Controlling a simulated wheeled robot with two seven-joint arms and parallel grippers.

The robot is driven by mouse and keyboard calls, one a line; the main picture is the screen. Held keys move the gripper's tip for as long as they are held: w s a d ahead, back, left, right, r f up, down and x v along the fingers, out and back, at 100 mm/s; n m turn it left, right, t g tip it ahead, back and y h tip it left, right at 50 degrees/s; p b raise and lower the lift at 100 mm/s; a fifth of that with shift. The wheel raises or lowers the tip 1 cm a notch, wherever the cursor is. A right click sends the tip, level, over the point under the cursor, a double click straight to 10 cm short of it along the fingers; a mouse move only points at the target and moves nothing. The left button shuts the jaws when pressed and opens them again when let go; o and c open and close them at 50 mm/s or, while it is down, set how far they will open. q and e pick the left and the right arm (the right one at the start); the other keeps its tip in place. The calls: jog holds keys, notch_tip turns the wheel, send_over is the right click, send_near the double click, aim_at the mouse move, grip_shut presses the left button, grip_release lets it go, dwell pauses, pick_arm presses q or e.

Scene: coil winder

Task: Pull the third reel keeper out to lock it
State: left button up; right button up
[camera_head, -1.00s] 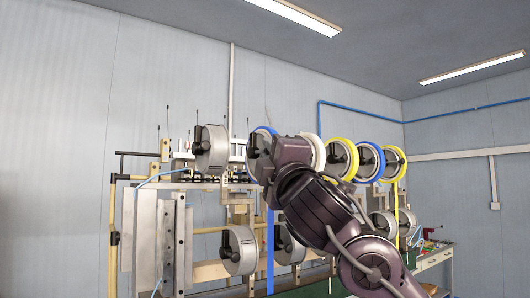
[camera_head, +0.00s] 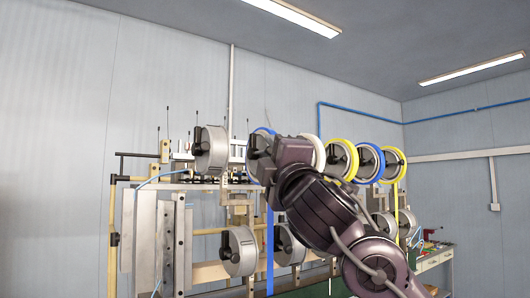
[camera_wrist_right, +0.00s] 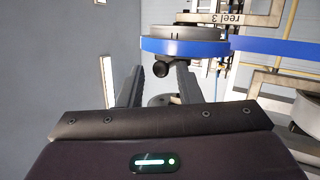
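A grey reel with a blue rim (camera_wrist_right: 185,47) is ahead of my right gripper in the right wrist view, by a plate lettered "reel 3" (camera_wrist_right: 228,18). A dark knob (camera_wrist_right: 161,70), seemingly its keeper, sticks out from the reel's face towards me. My right gripper (camera_wrist_right: 160,76) is open. Its two fingers stand on either side of the knob, with a visible gap to each. In the head view the blue-rimmed reel (camera_head: 251,146) is partly hidden by my right wrist (camera_head: 290,152), which also hides the fingertips. My left gripper is in neither view.
A bare grey reel (camera_head: 211,150) is left of my wrist. White (camera_head: 318,152), yellow (camera_head: 354,160) and other rimmed reels run to the right. Lower reels (camera_head: 237,251) hang below. A workbench (camera_head: 434,258) stands at the right.

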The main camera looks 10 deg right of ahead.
jog(key=s, duration=0.7)
jog(key=shift+d, duration=0.4)
